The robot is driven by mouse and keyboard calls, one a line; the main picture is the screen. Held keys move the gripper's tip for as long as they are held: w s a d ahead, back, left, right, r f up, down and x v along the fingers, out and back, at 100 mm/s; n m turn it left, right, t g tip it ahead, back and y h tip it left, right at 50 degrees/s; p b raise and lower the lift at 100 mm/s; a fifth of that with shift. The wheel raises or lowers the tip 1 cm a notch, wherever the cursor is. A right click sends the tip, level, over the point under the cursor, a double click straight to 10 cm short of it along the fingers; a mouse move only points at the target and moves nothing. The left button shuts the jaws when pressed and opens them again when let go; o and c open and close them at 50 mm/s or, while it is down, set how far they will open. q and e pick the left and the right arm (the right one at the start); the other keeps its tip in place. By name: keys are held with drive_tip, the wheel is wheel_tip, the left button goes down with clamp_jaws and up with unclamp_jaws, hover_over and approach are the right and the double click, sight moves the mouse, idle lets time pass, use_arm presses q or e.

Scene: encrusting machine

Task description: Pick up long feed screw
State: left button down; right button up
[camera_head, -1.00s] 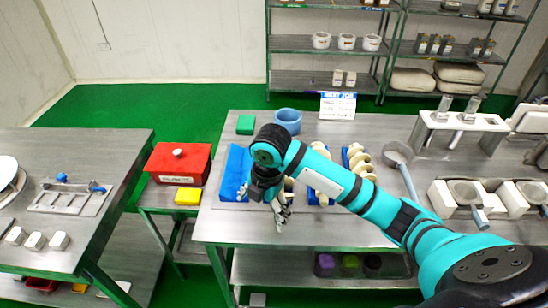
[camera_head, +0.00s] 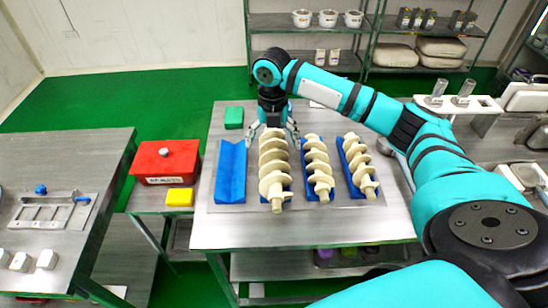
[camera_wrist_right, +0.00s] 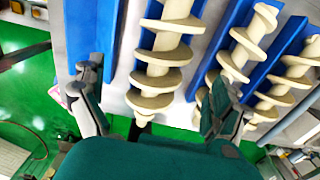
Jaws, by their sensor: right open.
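The long feed screw (camera_head: 271,172) is cream-coloured and lies lengthwise on a blue holder on the steel table, the leftmost and largest of three screws. It also shows in the right wrist view (camera_wrist_right: 155,78). My right gripper (camera_head: 278,136) is open above its far end. In the right wrist view my right gripper's fingers (camera_wrist_right: 155,105) are spread, one on each side of the screw, with no visible grip on it. Two smaller screws, the middle one (camera_head: 317,168) and the right one (camera_head: 357,163), lie on blue holders. My left gripper is not in view.
An empty blue holder (camera_head: 230,172) lies left of the long screw. A green block (camera_head: 234,118) sits behind it. A red box (camera_head: 166,161) and yellow block (camera_head: 180,197) are on a lower table at left. The table's front strip is clear.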

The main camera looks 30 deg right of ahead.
sight(273, 152)
wheel_tip(273, 152, down, 2)
drive_tip(key=shift+w+f, duration=0.1)
drive_tip(key=shift+f, duration=0.15)
drive_tip(key=shift+f+p, duration=0.35)
drive_tip(key=shift+f, duration=0.1)
drive_tip(key=f, duration=0.2)
drive_tip(key=s+f+p, duration=0.1)
drive_tip(key=f, duration=0.1)
drive_tip(key=shift+f+p, duration=0.15)
drive_tip(key=shift+p, duration=0.15)
drive_tip(key=shift+f, duration=0.3)
drive_tip(key=c, duration=0.6)
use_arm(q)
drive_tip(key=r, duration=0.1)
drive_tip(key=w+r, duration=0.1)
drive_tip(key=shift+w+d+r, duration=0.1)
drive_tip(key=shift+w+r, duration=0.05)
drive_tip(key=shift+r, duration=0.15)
use_arm(e)
drive_tip(key=shift+w+r, duration=0.1)
drive_tip(key=shift+w, duration=0.05)
drive_tip(key=c, duration=0.9)
